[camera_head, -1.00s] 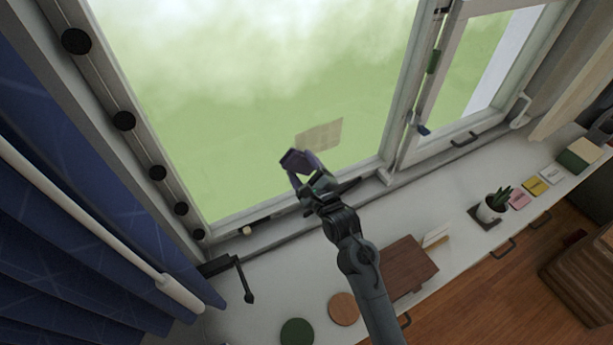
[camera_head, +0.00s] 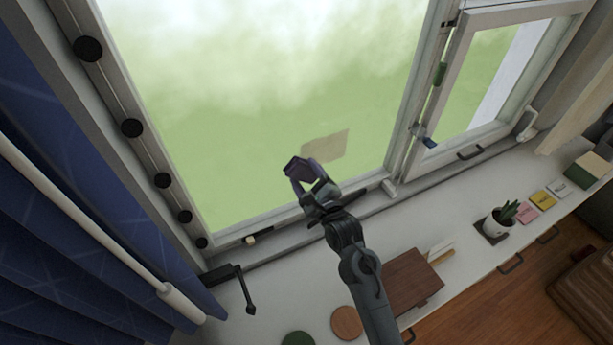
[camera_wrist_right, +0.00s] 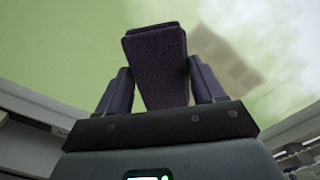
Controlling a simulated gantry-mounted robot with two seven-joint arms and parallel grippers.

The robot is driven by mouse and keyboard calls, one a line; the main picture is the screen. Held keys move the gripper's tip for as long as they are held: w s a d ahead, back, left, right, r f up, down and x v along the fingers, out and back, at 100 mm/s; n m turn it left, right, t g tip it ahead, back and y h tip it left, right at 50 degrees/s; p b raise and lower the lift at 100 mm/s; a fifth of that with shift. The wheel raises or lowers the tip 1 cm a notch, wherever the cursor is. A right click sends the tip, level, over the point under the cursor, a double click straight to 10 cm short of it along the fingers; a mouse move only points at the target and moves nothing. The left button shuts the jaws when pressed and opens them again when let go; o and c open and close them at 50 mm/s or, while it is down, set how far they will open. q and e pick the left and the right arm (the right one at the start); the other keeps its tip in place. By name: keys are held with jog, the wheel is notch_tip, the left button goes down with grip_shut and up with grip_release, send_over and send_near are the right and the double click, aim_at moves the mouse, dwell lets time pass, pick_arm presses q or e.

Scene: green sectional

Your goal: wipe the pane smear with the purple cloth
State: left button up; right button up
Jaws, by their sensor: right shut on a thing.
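The pane smear is a brownish, roughly rectangular patch (camera_head: 325,147) low on the big window pane (camera_head: 250,110). It also shows in the right wrist view (camera_wrist_right: 224,55), upper right of the cloth. My right gripper (camera_head: 303,178) is shut on the purple cloth (camera_head: 295,167), a folded dark block that sticks out beyond the fingers. The cloth fills the middle of the right wrist view (camera_wrist_right: 158,65), between both fingers. In the head view the cloth appears just left of the smear and does not cover it. Whether it touches the glass I cannot tell. My left gripper is not in view.
A side window stands at the right with a handle (camera_head: 470,153). The sill counter holds a potted plant (camera_head: 499,220), a brown board (camera_head: 412,282), an orange disc (camera_head: 346,322) and a green disc (camera_head: 298,339). A blue curtain (camera_head: 70,210) hangs at the left.

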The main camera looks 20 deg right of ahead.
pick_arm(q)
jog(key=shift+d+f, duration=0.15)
pick_arm(e)
jog(key=shift+w, duration=0.7)
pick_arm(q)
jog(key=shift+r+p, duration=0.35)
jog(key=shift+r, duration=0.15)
pick_arm(e)
jog(key=shift+w+d, duration=0.1)
jog(key=shift+d, duration=1.6)
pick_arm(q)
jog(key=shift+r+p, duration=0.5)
pick_arm(e)
jog(key=shift+w+d, duration=0.15)
jog(key=shift+d, duration=0.85)
jog(key=shift+w+d, duration=0.15)
jog(key=shift+d, duration=0.85)
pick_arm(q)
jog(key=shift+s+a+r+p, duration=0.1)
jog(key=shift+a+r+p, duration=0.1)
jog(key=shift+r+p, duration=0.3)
pick_arm(e)
jog(key=shift+w+d, duration=0.15)
jog(key=shift+d, duration=0.9)
jog(key=shift+w+d, duration=0.15)
jog(key=shift+d, duration=0.9)
